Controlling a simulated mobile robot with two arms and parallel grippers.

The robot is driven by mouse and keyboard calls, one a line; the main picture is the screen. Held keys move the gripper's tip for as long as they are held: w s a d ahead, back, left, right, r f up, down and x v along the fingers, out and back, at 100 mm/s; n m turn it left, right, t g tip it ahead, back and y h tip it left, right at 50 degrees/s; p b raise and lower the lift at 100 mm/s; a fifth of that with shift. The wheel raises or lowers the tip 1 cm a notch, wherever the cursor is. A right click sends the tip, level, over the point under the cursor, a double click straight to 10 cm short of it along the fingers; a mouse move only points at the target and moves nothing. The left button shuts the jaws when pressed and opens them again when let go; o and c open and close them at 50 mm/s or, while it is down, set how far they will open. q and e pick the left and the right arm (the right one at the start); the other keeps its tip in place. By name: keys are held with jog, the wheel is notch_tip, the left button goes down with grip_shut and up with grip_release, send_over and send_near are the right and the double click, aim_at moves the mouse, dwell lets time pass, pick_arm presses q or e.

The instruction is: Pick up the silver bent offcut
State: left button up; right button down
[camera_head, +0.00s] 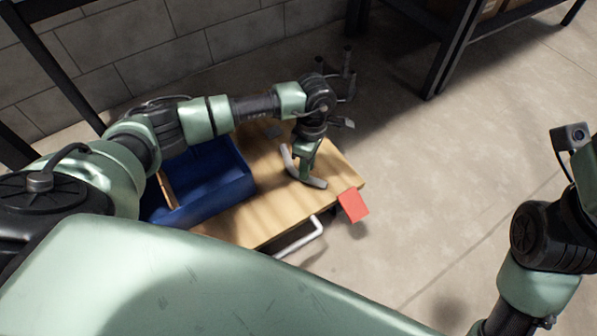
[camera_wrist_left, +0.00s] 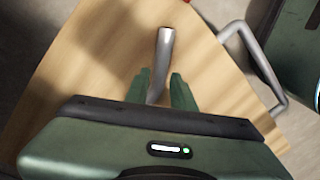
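The silver bent offcut (camera_head: 288,158) lies on the wooden table top, partly hidden by my left gripper in the head view. In the left wrist view the offcut (camera_wrist_left: 165,48) runs down between the two green fingers, and its lower part is hidden by the gripper body. My left gripper (camera_head: 306,178) points down at the table top around the offcut. In the wrist view the fingers of my left gripper (camera_wrist_left: 159,88) are apart, one on each side of it, with a gap showing. My right gripper is out of view; only its arm shows at the right edge.
The wooden table top (camera_head: 262,222) carries a blue bin (camera_head: 215,200) left of the gripper. A red piece (camera_head: 353,205) is at the table's right corner. A pale bent bar (camera_head: 305,240) sticks out at the near edge. Dark shelving (camera_head: 440,50) stands behind; the floor at right is clear.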

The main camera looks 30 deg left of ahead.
aim_at(312, 180)
pick_arm(q)
notch_tip(312, 180, down, 3)
jog(key=shift+s+r+b, duration=0.1)
jog(key=shift+s+b, duration=0.05)
jog(key=shift+b, duration=0.35)
grip_shut()
jog(key=shift+r, duration=0.15)
